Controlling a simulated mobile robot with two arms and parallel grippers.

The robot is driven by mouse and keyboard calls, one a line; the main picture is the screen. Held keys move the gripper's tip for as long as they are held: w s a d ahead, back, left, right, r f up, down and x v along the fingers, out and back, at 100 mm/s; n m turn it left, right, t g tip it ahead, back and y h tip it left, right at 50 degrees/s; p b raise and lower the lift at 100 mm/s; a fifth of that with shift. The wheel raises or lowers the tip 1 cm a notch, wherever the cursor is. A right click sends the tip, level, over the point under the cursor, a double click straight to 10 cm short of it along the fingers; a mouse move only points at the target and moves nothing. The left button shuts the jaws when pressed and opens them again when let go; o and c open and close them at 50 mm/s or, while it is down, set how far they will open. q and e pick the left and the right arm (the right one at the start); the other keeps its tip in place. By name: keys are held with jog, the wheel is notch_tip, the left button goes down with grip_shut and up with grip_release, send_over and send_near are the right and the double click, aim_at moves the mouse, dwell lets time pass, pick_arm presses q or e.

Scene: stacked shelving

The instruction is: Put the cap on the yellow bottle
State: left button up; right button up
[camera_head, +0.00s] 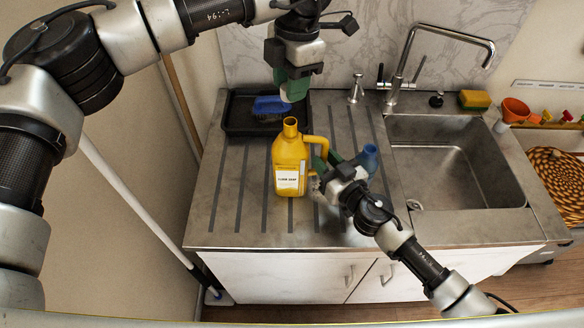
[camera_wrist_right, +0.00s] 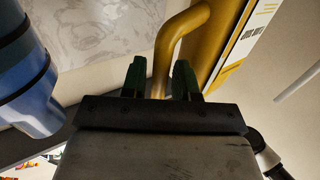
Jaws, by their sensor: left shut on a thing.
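The yellow bottle (camera_head: 290,160) stands upright on the ribbed drainboard, its neck bare and its white label facing me. My left gripper (camera_head: 293,94) is just above the bottle's mouth, apart from it, fingers pointing down. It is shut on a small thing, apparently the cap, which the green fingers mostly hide. My right gripper (camera_head: 327,163) is at the bottle's handle. In the right wrist view its two fingers (camera_wrist_right: 159,80) stand on either side of the yellow handle (camera_wrist_right: 190,25); I cannot tell whether they grip it.
A blue bottle (camera_head: 369,160) stands close to the right gripper. A black tray (camera_head: 238,124) with a blue brush (camera_head: 271,105) lies behind on the left. The sink (camera_head: 455,160), tap (camera_head: 405,60) and sponge (camera_head: 474,99) are on the right. The front-left drainboard is clear.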

aim_at(290, 122)
jog(key=shift+w+a, duration=0.25)
jog(key=shift+w, duration=0.15)
grip_shut()
pick_arm(q)
jog(key=shift+f, duration=0.1)
jog(key=shift+f, duration=2.4)
jog(key=shift+f, duration=0.85)
jog(key=shift+f, duration=0.6)
